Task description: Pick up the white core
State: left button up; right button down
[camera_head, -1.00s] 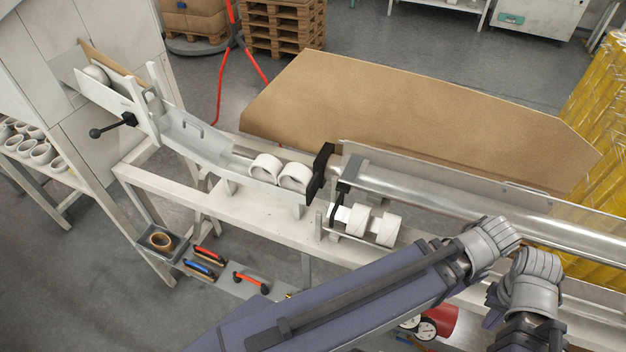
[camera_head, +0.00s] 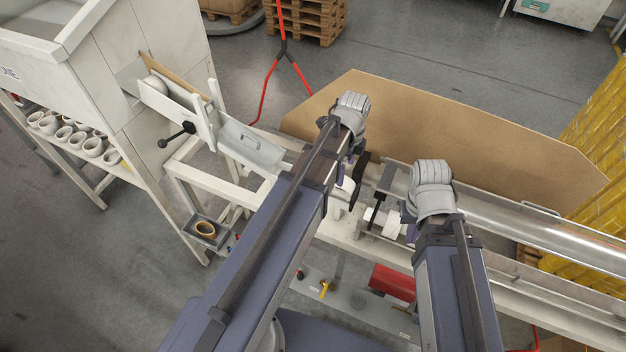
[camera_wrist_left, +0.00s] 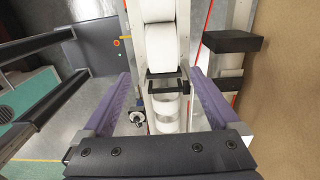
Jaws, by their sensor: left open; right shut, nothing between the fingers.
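Several white cores are in view. In the head view, one white core (camera_head: 345,190) shows partly under my left gripper (camera_head: 341,176), and another white core (camera_head: 392,228) is just left of my right gripper (camera_head: 410,230). In the left wrist view my left gripper (camera_wrist_left: 160,100) is open, its purple fingers wide apart. A white core (camera_wrist_left: 162,46) lies ahead of the fingers in line with the gap, not gripped. Another core touches it at the top edge. My right gripper is shut and empty; its fingers are mostly hidden by its wrist.
A sloping chute (camera_head: 250,148) leads down from the white cabinet (camera_head: 150,60). A black block (camera_head: 361,170) and a metal roller (camera_head: 530,225) adjoin the cores. A brown board (camera_head: 450,140) stands behind. More cores lie on a side shelf (camera_head: 125,170).

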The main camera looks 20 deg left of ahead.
pick_arm(q)
jog(key=shift+a, duration=0.3)
jog(key=f+b, duration=0.8)
jog(key=shift+w+d, duration=0.2)
jog(key=shift+d, duration=0.1)
jog(key=shift+r, duration=0.1)
jog(key=c, duration=1.1)
jog(key=shift+o, duration=0.2)
jog(key=shift+r, duration=0.15)
notch_tip(320, 180, up, 10)
jog(key=p, duration=1)
jog(key=shift+s+f, duration=0.1)
jog(key=shift+f, duration=0.1)
